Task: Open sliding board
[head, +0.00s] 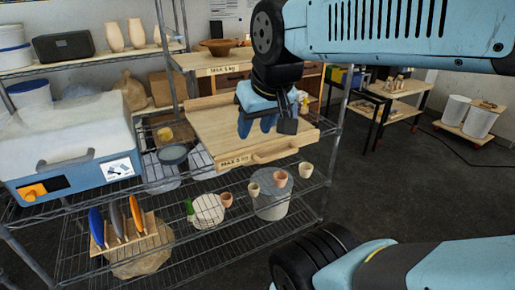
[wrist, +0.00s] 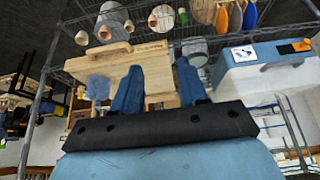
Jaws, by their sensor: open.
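The light wooden sliding board (head: 215,128) lies flat at mid height in the metal shelf rack, with a "MAX 5 kg" label and a wooden handle (head: 277,153) on its front edge. It appears to jut out past the upper board. My gripper (head: 257,128) is over the board's right part, behind the handle, with its blue fingers apart and empty. In the wrist view the board (wrist: 150,65) shows behind my open fingers (wrist: 158,68), with its handle (wrist: 100,52) to the left of them. Whether the fingers touch the board cannot be told.
A blue-and-white box (head: 65,150) stands left of the board. Small pots (head: 280,179) and a rack of colored-handled tools (head: 125,232) sit on the lower shelf. A metal rack post (head: 336,125) rises just right of the board.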

